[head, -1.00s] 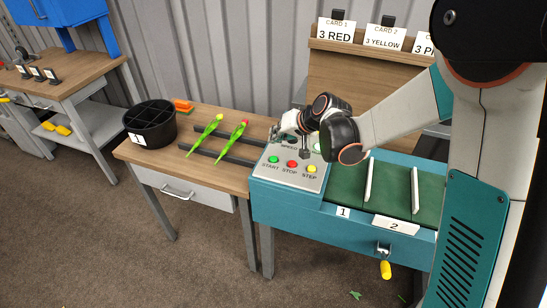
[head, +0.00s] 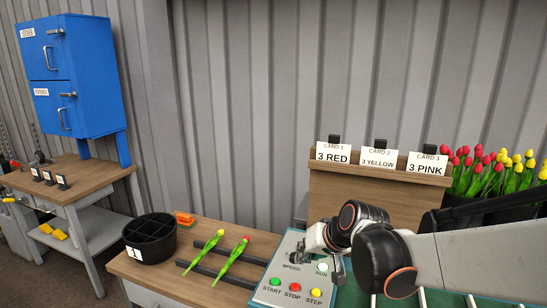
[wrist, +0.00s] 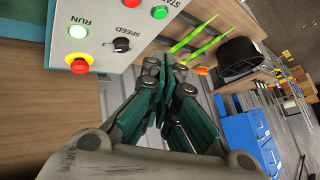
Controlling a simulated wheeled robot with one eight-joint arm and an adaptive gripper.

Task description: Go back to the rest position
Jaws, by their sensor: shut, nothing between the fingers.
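My gripper (head: 337,268) hangs at the control panel (head: 266,295), over the area beside the SPEED knob and RUN button. In the wrist view my gripper (wrist: 170,68) has its dark fingers together with nothing between them. The panel's RUN button (wrist: 78,31), SPEED knob (wrist: 121,44) and red stop button (wrist: 80,65) show beside the fingers, apart from them. My arm reaches in from the right in the head view.
Two tulips (head: 231,260) lie on dark rails on the wooden table (head: 130,269), beside a black divided bucket (head: 149,240). Cards (head: 334,153) stand on a wooden rack. Red and yellow tulips (head: 480,170) stand behind right. A blue cabinet (head: 70,75) is at left.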

